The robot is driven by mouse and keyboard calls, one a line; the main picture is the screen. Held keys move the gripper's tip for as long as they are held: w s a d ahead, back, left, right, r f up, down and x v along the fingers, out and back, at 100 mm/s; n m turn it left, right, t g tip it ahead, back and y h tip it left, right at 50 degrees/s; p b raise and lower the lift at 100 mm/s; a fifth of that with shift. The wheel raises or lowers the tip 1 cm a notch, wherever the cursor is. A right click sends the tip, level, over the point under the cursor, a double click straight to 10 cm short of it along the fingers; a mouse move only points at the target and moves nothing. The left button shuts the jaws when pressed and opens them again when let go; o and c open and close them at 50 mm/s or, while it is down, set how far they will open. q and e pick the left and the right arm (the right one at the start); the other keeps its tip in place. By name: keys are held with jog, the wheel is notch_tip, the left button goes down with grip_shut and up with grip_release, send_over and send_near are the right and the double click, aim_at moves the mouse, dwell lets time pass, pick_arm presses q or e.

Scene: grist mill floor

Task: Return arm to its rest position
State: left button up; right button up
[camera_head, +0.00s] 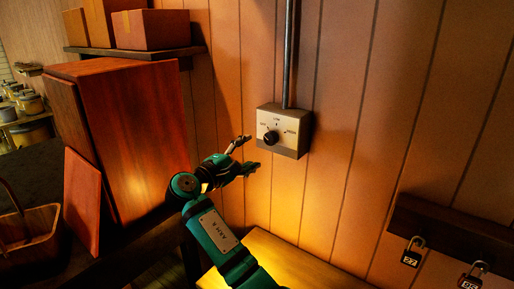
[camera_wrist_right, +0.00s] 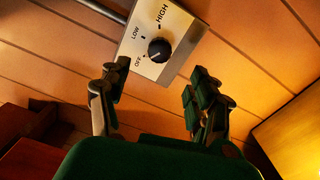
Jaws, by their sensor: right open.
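My right gripper (camera_head: 248,154) is open and empty, just left of a metal control box (camera_head: 283,143) on the plank wall. In the right wrist view my gripper (camera_wrist_right: 155,82) shows two spread fingers, with nothing between them. The box's round black knob (camera_wrist_right: 159,50) lies beyond the fingertips, apart from them. Its faceplate (camera_wrist_right: 180,28) reads OFF, LOW and HIGH; I cannot tell which mark the knob points to. My right arm (camera_head: 219,230) reaches up from the bottom of the head view. My left gripper is not in view.
A reddish wooden cabinet (camera_head: 143,135) stands left of my arm. A shelf (camera_head: 130,52) above it holds cardboard boxes (camera_head: 150,29). A wooden ledge (camera_head: 285,265) is below my gripper. A dark rack (camera_head: 455,235) with padlocks (camera_head: 412,252) is at right. A basket (camera_head: 30,245) sits at lower left.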

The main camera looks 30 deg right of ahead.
jog(key=shift+s+a, duration=0.2)
jog(key=shift+a, duration=0.2)
jog(key=shift+f, duration=0.15)
